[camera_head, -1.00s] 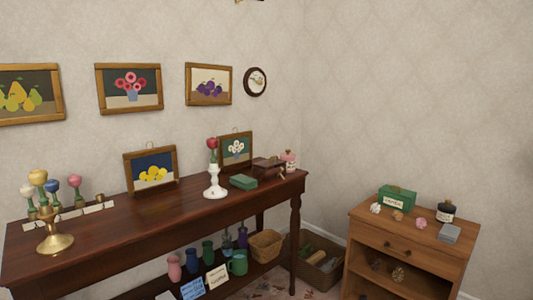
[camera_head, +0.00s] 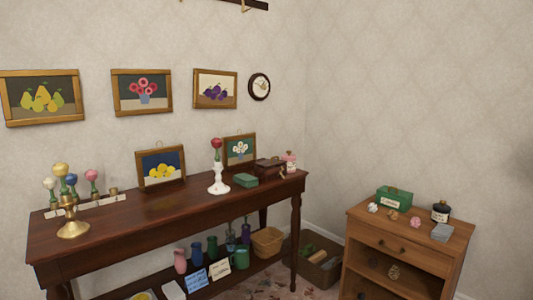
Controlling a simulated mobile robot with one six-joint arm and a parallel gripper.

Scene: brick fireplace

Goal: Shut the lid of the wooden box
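A small dark brown wooden box (camera_head: 270,167) sits on the right end of the long dark wooden table (camera_head: 150,215). It stands between a framed flower picture and a pink-and-white jar. The box is small and far off here, and I cannot tell how far its lid is open. My gripper is not in view.
A green box (camera_head: 244,180) and a white candlestick with a red flower (camera_head: 218,180) stand left of the wooden box. A brass candlestick (camera_head: 73,220) is at the left. A wooden cabinet (camera_head: 400,255) stands at the right. A wicker basket (camera_head: 267,240) is under the table.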

